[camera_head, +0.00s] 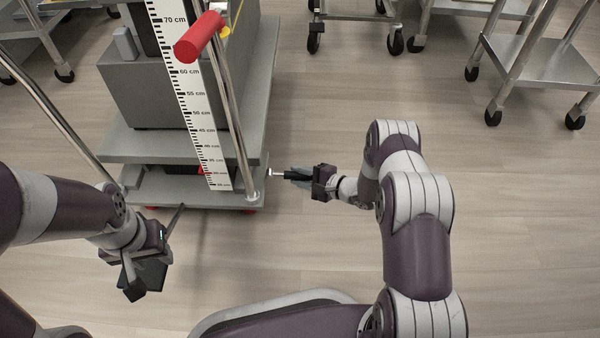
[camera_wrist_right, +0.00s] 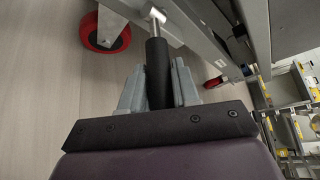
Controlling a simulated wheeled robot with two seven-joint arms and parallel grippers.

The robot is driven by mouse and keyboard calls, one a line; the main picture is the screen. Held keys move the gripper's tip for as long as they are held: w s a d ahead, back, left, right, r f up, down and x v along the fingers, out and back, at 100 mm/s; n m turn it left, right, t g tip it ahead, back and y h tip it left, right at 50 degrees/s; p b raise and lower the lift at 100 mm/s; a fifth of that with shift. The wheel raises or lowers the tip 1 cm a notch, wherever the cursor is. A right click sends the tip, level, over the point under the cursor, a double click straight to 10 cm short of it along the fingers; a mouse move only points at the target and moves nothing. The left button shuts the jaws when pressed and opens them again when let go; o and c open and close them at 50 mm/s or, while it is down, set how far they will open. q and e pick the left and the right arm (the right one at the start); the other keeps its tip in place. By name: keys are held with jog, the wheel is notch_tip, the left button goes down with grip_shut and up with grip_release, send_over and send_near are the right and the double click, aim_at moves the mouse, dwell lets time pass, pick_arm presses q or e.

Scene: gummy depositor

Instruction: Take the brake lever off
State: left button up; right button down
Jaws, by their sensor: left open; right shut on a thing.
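The brake lever (camera_head: 279,174) is a thin metal rod with a black grip, at the lower right corner of the grey cart (camera_head: 150,192). In the right wrist view the black grip of the lever (camera_wrist_right: 158,72) lies between the fingers, and its metal end meets a fitting on the cart frame. My right gripper (camera_head: 300,176) is shut on the black grip, to the right of the cart. My left gripper (camera_head: 158,245) is open and empty, in front of the cart's lower left part. Whether the rod is still joined to the cart is hard to tell.
A red-ended handle (camera_head: 200,37) and a centimetre scale (camera_head: 187,90) stand on the cart. A red wheel (camera_wrist_right: 106,30) shows under the cart. Metal trolleys (camera_head: 540,62) stand at the back right. The floor (camera_head: 310,110) right of the cart is clear.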

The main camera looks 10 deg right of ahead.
aim_at(295, 173)
jog(key=r+h+p, duration=0.1)
jog(key=p, duration=0.2)
jog(key=r+n+g+h+p, duration=0.1)
jog(key=r+p, duration=0.1)
jog(key=p, duration=0.1)
jog(key=r+g+h+p, duration=0.1)
jog(key=h+p, duration=0.1)
jog(key=p, duration=0.2)
jog(key=shift+w+a+r+n, duration=0.15)
jog(key=shift+a+r+n, duration=0.25)
jog(key=shift+a+r+n+g+h+p, duration=0.3)
jog(key=shift+g+h+p, duration=0.2)
jog(key=shift+h+p, duration=0.55)
jog(key=shift+w+y, duration=0.1)
jog(key=shift+y, duration=0.15)
jog(key=c, duration=0.9)
grip_release()
jog(key=p+v, duration=0.7)
jog(key=v, duration=0.5)
jog(key=shift+s+r, duration=0.25)
